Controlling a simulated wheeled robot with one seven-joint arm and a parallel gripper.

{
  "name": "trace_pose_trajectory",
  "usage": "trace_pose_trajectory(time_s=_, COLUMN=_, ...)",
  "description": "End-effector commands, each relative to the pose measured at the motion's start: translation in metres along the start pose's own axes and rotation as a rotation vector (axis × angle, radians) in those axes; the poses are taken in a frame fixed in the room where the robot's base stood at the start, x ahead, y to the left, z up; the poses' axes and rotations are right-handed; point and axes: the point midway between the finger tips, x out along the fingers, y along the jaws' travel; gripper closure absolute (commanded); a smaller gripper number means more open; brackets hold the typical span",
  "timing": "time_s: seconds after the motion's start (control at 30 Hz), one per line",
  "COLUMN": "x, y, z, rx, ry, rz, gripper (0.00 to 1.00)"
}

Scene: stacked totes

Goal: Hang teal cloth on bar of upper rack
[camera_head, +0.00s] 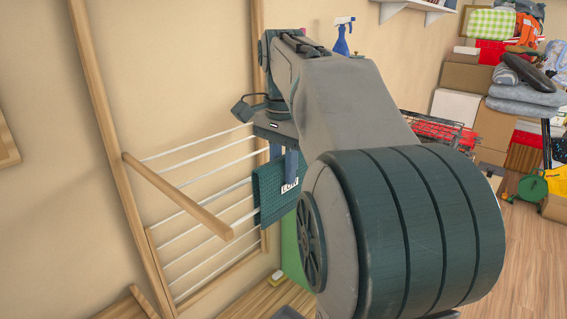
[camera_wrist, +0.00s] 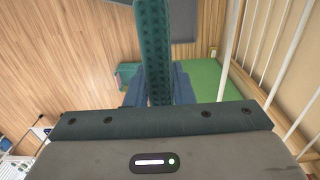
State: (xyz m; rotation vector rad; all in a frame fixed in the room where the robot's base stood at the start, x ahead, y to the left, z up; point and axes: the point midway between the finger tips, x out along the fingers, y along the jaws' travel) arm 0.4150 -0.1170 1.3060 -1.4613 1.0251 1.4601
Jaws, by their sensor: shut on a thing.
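The teal cloth (camera_head: 272,192) hangs from my gripper (camera_head: 290,163), with a small white label with dark letters at its edge. In the wrist view the cloth (camera_wrist: 154,45) passes between the two blue fingers of my gripper (camera_wrist: 160,88), which is shut on it. The upper rack (camera_head: 178,197) is a wooden frame on the wall with several thin white bars. The cloth is beside the right ends of these bars; whether it touches one I cannot tell. My arm hides much of the area to the right of the cloth.
A blue spray bottle (camera_head: 342,38) shows behind my arm. Boxes (camera_head: 470,90) and folded textiles are piled at the right. Bare wooden floor (camera_head: 525,270) lies at the lower right.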

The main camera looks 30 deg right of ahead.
Motion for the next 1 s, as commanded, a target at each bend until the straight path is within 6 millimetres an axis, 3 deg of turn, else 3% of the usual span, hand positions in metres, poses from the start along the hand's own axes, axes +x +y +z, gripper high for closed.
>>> trace_pose_trajectory(time_s=0.6, x=0.053, y=0.000, z=0.000, rx=0.000, ry=0.000, rz=0.001, gripper=1.00)
trace_pose_trajectory(time_s=1.0, x=0.070, y=0.000, z=0.000, rx=0.000, ry=0.000, rz=0.000, gripper=1.00)
